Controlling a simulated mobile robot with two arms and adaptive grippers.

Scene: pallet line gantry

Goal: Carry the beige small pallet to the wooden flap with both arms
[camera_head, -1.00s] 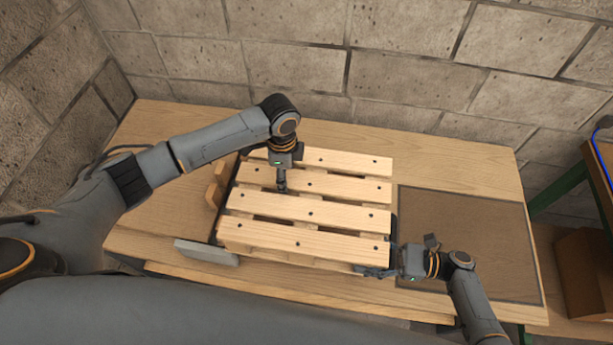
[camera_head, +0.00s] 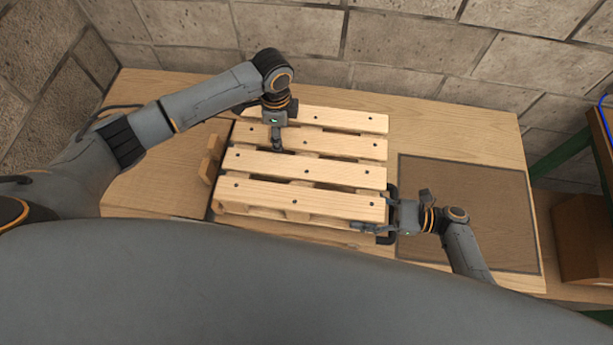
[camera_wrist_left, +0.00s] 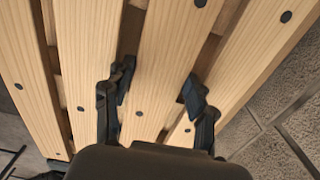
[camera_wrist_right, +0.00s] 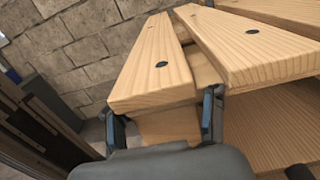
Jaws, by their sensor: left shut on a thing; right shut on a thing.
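The beige small pallet (camera_head: 305,168), with several slats and dark nail heads, is in the middle of the wooden table in the head view. My left gripper (camera_head: 277,140) reaches it from above; its fingers straddle a slat (camera_wrist_left: 160,75) in the left wrist view. My right gripper (camera_head: 375,215) is shut on the pallet's front right corner, with its fingers on either side of the slat end (camera_wrist_right: 150,95). A brown, dark-edged panel (camera_head: 465,210) lies right of the pallet; I cannot tell whether it is the wooden flap. The pallet's underside is mostly hidden.
The wooden table (camera_head: 450,125) has bare room behind and left of the pallet. Wooden blocks (camera_head: 208,165) stand close to its left side. A dark bar (camera_head: 392,190) shows at its right edge. A block wall (camera_head: 420,60) runs behind; a cardboard box (camera_head: 585,235) is far right.

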